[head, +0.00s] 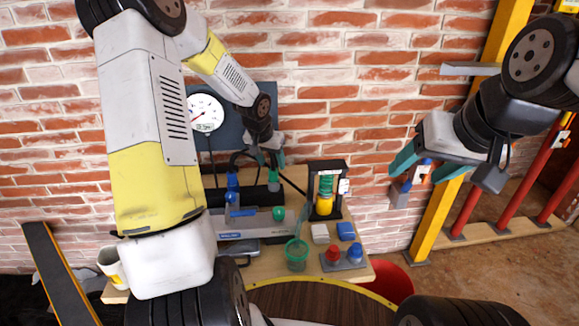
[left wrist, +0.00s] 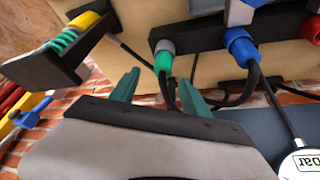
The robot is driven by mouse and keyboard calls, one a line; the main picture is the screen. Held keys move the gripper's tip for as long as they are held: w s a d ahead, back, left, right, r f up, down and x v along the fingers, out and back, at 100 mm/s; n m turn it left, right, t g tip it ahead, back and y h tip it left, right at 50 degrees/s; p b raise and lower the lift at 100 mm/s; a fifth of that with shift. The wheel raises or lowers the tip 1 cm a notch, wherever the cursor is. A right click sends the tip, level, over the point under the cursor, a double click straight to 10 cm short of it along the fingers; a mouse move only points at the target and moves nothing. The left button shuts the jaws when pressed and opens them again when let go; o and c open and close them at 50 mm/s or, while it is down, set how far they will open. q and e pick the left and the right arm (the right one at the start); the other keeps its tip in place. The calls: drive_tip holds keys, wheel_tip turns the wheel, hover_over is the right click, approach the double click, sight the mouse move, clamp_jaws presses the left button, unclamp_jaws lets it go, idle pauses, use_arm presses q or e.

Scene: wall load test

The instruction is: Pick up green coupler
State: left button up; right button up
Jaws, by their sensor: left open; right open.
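The green coupler (head: 273,176), with a grey end, stands in a dark rack at the back of the bench. In the left wrist view the green coupler (left wrist: 164,60) shows beyond and between my left fingertips, with a dark hose running from its green end. My left gripper (head: 272,158) is open just above it in the head view; the left wrist view also shows the spread teal fingers (left wrist: 158,88). Nothing is between the fingers; contact with the coupler cannot be told. My right gripper (head: 426,166) is open at the right, well away from the coupler.
A blue coupler (left wrist: 240,45) shares the rack. A black stand (head: 342,200) with a green coil and yellow cylinder is close on the right. A gauge (head: 205,112) hangs on the wall. A green cup (head: 297,256) and a plate with red and blue fittings (head: 345,264) stand in front.

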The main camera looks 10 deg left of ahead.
sight(272, 169)
use_arm(q)
drive_tip(key=x, duration=0.6)
drive_tip(key=shift+a+f, duration=0.25)
drive_tip(key=shift+f, duration=0.15)
clamp_jaws()
